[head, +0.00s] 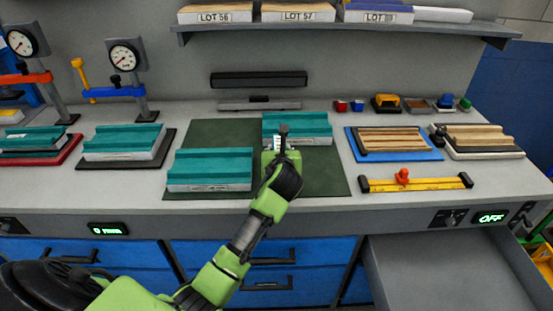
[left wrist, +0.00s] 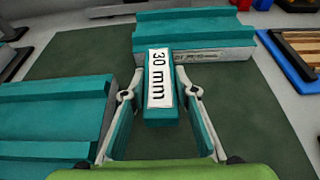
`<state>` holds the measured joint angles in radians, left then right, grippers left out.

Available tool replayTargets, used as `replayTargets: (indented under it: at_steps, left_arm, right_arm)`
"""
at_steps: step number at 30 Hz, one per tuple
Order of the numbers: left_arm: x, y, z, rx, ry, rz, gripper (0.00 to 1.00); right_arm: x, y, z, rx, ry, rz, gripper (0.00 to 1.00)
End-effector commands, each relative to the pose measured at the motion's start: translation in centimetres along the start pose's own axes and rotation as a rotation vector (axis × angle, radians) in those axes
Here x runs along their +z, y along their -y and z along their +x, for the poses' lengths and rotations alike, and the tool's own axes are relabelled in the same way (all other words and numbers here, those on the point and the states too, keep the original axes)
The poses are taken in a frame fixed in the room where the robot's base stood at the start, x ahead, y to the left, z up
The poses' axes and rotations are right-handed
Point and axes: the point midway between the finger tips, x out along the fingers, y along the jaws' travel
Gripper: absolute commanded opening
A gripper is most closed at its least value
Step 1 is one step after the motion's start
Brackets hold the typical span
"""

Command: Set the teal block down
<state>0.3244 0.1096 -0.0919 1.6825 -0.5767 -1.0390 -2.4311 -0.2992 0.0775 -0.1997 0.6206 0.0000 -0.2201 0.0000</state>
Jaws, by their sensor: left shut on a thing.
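The teal block (left wrist: 160,117), with a white "30 mm" label on top, sits between the fingers of my left gripper (left wrist: 160,95). In the head view my left gripper (head: 281,152) is shut on it over the dark green mat (head: 318,178). One stepped teal panel on a pale base (head: 210,168) lies to its left. Another teal panel (head: 297,125) lies just behind it and also shows in the left wrist view (left wrist: 195,28). I cannot tell whether the block touches the mat or the rear panel. My right gripper is not in view.
A blue tray with wooden strips (head: 393,141) and a yellow level-like bar (head: 417,184) lie to the right. More teal panels (head: 124,139) and dial gauges (head: 124,55) stand at left. An open drawer (head: 440,275) is at lower right. Bare mat lies right of the gripper.

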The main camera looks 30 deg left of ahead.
Motion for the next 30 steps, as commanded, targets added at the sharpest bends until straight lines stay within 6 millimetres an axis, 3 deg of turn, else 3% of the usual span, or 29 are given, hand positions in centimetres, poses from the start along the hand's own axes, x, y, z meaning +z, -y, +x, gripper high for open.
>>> replayTargets:
  at_steps: [9, 22, 23, 24, 30]
  left_arm:
    - [-3.2, -0.7, 1.9, 0.0, -0.002, 0.0, 0.03]
    - [-3.8, -0.7, 2.2, -0.001, 0.001, 0.002, 0.03]
    - [-3.9, -0.7, 2.2, 0.0, -0.001, 0.001, 0.35]
    - [-3.9, -0.7, 2.2, 0.0, -0.001, 0.001, 0.44]
    - [-3.9, -0.7, 2.2, -0.001, 0.0, 0.001, 0.44]
  right_arm:
    - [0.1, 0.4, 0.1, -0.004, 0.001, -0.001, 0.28]
    - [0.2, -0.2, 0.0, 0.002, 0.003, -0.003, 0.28]
    - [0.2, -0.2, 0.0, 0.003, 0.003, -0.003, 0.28]
    - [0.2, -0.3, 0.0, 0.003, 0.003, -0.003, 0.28]
    - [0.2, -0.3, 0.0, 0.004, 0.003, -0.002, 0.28]
